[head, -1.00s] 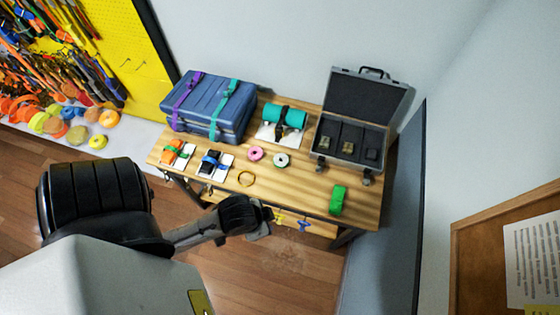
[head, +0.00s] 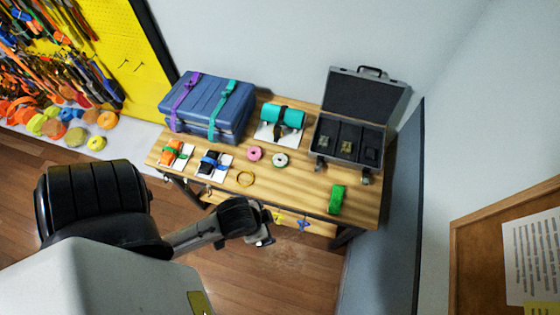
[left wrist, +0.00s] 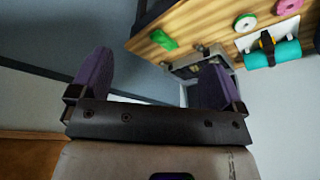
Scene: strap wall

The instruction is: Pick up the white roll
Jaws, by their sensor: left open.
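The white roll (head: 280,160) is a small white ring with a dark green centre, lying flat on the wooden table (head: 300,190), right of a pink roll (head: 255,153). In the left wrist view the white roll (left wrist: 245,22) shows near the top right, beyond the fingers. My left gripper (head: 265,238) is just off the table's front edge, apart from the roll. Its two purple fingers (left wrist: 154,80) are spread, with nothing between them. My right gripper is in neither view.
A blue suitcase (head: 205,106), a teal roll on a white card (head: 283,115) and an open grey case (head: 352,140) stand along the back. Open tabletop surrounds the white roll's front side.

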